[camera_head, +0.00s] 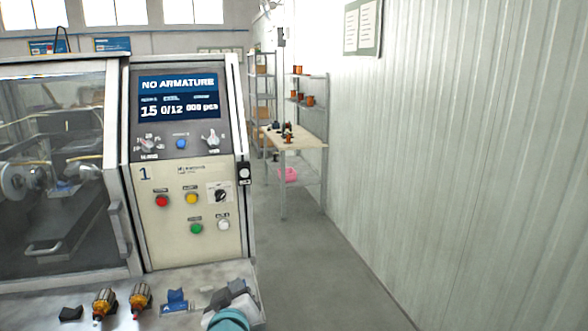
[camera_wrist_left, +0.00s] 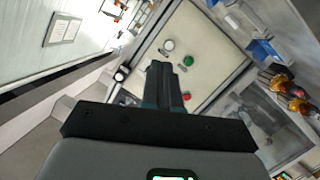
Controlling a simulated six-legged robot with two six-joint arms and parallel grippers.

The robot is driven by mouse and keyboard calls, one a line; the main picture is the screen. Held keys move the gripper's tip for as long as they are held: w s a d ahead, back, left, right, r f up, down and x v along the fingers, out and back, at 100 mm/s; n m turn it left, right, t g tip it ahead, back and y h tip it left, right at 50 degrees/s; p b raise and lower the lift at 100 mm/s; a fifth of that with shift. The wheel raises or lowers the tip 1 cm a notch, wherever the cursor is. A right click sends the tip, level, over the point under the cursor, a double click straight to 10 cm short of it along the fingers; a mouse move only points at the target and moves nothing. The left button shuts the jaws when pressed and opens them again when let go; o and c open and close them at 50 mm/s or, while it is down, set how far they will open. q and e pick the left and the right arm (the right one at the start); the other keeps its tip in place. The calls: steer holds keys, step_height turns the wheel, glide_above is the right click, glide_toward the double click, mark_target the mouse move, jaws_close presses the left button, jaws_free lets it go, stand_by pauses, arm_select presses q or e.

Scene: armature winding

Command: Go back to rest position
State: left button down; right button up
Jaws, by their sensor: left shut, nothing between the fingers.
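My left gripper (camera_head: 232,292) is at the bottom of the head view, above the right end of the machine's front ledge. In the left wrist view its dark fingers (camera_wrist_left: 168,78) are together and empty, in front of the cream control panel (camera_wrist_left: 205,50). My right gripper is not in view. The winding machine's screen (camera_head: 178,95) reads "NO ARMATURE".
A blue holder (camera_head: 175,301) sits between the armatures and my gripper. The machine's clear guard (camera_head: 55,160) is at left. An aisle of grey floor (camera_head: 310,275) lies open to the right, beside a corrugated wall (camera_head: 460,150). A workbench (camera_head: 300,140) stands farther back.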

arm_select(q)
steer(key=s+f+m+g+h, duration=0.1)
steer(key=s+f+g, duration=0.25)
steer(key=f, duration=0.55)
steer(key=s+a+f+m+g+h, duration=0.15)
steer(key=s+f, duration=0.25)
steer(key=f, duration=0.5)
steer(key=s+f+m+g+h, duration=0.1)
steer(key=s+f+g, duration=0.25)
steer(key=f, duration=0.55)
steer(key=s+f+g+h, duration=0.1)
steer(key=s+f+g, duration=0.2)
steer(key=s, duration=0.7)
steer(key=s+d+f+g+h, duration=0.1)
steer(key=s+f+g, duration=0.2)
steer(key=s+f, duration=0.5)
steer(key=s+m, duration=0.1)
steer(key=s, duration=0.2)
steer(key=shift+d+g, duration=0.15)
steer(key=shift+g, duration=0.2)
steer(key=shift+w+f, duration=0.1)
steer(key=shift+w, duration=0.05)
